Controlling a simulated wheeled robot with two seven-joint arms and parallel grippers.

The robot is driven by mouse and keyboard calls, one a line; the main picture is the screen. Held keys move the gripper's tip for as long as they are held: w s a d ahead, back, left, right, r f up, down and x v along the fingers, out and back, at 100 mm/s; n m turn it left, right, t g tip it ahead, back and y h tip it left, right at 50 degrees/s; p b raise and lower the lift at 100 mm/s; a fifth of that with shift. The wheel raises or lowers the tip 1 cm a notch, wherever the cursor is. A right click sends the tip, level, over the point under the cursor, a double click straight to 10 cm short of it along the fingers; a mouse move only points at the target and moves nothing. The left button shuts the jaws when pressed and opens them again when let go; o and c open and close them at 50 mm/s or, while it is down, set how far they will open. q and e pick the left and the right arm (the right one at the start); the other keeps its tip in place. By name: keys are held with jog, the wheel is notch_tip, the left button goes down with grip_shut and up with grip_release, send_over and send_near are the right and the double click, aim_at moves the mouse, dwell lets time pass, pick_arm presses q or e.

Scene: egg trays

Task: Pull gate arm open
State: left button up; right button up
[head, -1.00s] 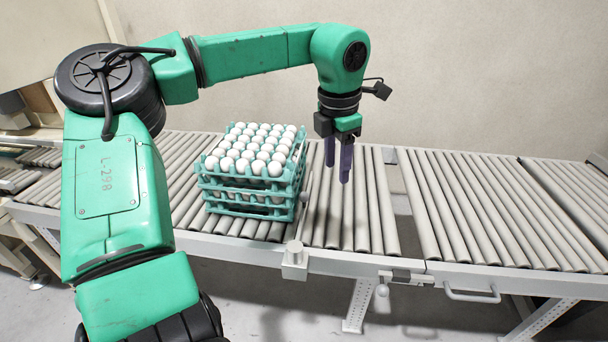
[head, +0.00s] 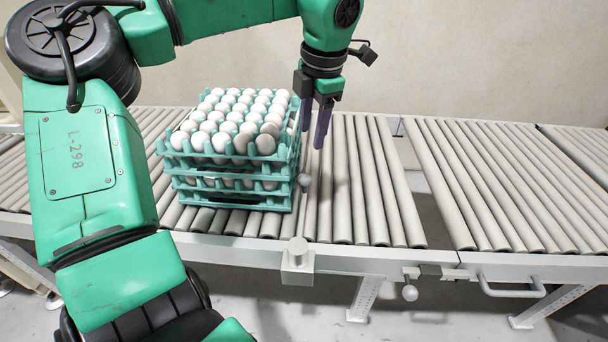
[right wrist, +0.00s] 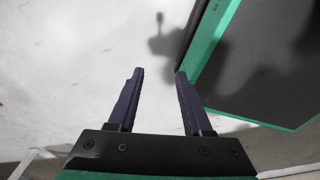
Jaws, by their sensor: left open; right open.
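A stack of teal egg trays (head: 226,200) filled with white eggs stands on the roller conveyor in the head view. A small grey knob (head: 304,180) sits at the stack's right side, above the rollers. A grey block-shaped post (head: 297,256) is on the conveyor's front rail. I cannot make out a full gate arm between them. My right gripper (right wrist: 160,73) is open and empty in the right wrist view, over pale floor.
The roller conveyor (head: 375,190) is clear to the right of the stack. A gap separates it from another roller section (head: 490,185). A latch with a ball knob (head: 410,292) and a handle (head: 513,291) are at the front rail. A wall stands behind.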

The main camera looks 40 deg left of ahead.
aim_at(305, 175)
pick_arm(q)
jog(key=a+f, duration=0.1)
jog(key=f, duration=0.3)
jog(key=a+f, duration=0.1)
jog(key=f, duration=0.4)
jog(key=w+f+p, duration=0.1)
jog(key=f, duration=0.4)
jog(key=shift+a+f, duration=0.15)
jog(key=shift+a, duration=0.25)
jog(key=shift+c, duration=0.3)
grip_shut()
